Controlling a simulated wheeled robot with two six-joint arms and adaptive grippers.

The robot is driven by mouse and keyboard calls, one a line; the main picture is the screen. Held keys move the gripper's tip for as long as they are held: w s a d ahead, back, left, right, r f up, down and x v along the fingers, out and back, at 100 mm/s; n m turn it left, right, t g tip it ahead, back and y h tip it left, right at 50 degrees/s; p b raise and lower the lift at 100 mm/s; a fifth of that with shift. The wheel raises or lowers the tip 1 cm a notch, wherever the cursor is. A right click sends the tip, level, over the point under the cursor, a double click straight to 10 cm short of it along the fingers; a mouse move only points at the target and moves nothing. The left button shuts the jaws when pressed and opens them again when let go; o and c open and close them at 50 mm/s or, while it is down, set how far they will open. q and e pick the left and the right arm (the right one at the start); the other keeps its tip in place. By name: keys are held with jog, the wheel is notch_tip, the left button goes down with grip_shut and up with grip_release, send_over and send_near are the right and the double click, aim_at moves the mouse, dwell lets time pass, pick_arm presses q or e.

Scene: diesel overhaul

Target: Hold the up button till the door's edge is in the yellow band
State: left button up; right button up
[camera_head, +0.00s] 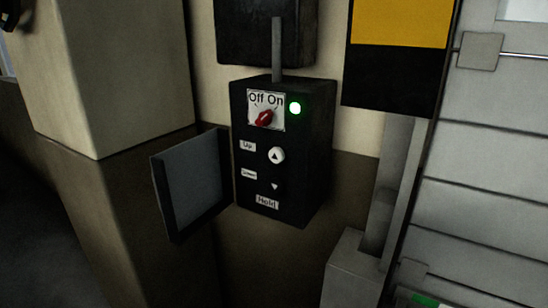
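A black control box (315,150) is mounted on the wall in the middle of the view, its cover (195,178) swung open to the left. Neither gripper is in view.
A yellow and black panel (400,25) hangs at the upper right, beside the door track (393,185). A dark box (262,30) is above the control box, joined by a conduit. A beige pillar (115,80) stands at the left. The space before the buttons is clear.

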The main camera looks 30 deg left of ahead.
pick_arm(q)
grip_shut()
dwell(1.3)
